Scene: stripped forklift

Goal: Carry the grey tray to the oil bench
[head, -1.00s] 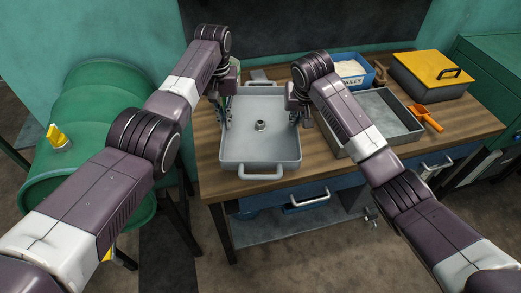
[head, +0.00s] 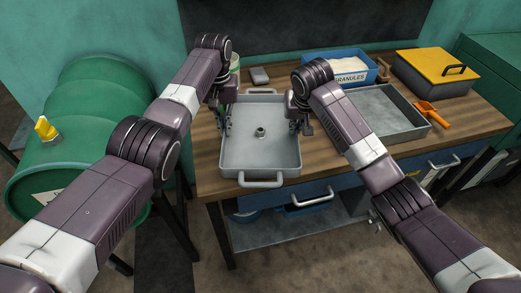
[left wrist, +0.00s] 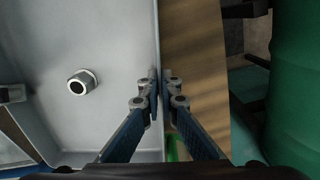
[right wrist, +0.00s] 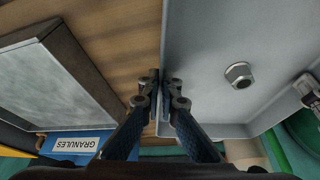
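The grey tray (head: 245,165) with end handles is over the left part of a wooden-topped bench (head: 330,178). A metal hex fitting (head: 260,132) shows on its floor, also in the left wrist view (left wrist: 82,82). My left gripper (head: 225,128) is shut on its left wall; its fingers (left wrist: 159,88) straddle the rim. My right gripper (head: 298,125) is shut on the right wall, fingers (right wrist: 160,88) on both sides of it. The near handle reaches about the bench's front edge. I cannot tell whether the tray touches the top. No label marks an oil bench.
A larger grey shallow tray (head: 382,108), a blue granules bin (head: 342,72), a yellow-lidded box (head: 432,65) and an orange scoop (head: 433,114) occupy the bench's right side. A green drum (head: 95,125) with a yellow tap (head: 46,129) stands on the left. A green cabinet (head: 490,65) is at right.

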